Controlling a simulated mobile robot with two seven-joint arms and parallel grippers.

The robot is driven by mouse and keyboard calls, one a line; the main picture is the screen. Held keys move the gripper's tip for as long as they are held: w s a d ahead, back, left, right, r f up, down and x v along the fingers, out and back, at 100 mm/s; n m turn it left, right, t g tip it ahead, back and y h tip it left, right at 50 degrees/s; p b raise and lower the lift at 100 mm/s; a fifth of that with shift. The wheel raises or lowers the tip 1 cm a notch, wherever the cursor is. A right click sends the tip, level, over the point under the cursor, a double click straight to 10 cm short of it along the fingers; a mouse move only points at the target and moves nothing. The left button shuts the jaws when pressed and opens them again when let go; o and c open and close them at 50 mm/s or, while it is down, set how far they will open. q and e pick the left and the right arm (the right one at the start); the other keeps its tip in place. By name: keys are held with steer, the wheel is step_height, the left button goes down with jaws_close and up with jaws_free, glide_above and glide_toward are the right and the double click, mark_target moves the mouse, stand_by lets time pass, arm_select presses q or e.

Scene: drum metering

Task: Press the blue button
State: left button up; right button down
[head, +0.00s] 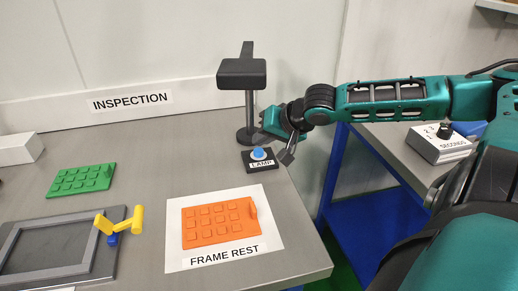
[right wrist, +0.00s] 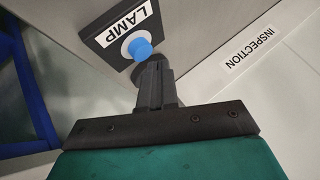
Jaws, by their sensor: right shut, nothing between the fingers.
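The blue button (head: 258,153) sits on a small black box labelled LAMP (head: 262,167) near the right edge of the grey table. In the right wrist view the blue button (right wrist: 140,49) rises from a white ring on the LAMP plate (right wrist: 104,27). My right gripper (head: 284,157) is shut and empty, just to the right of the button in the head view. In the right wrist view its fingertips (right wrist: 153,62) lie close beside the button; I cannot tell whether they touch it. My left gripper is not in view.
A black lamp on a post (head: 242,75) stands behind the button. An orange block plate (head: 219,223) lies on the FRAME REST sheet (head: 180,258). A green plate (head: 82,180), grey frame (head: 50,247) and yellow handle (head: 120,222) are at left. A SECONDS box (head: 440,146) stands at right.

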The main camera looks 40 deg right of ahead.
steer(key=shift+f, duration=0.15)
stand_by(0.3)
steer(key=shift+f, duration=0.55)
stand_by(0.3)
steer(key=shift+r, duration=0.1)
steer(key=shift+r+p, duration=0.65)
steer(key=shift+p, duration=0.45)
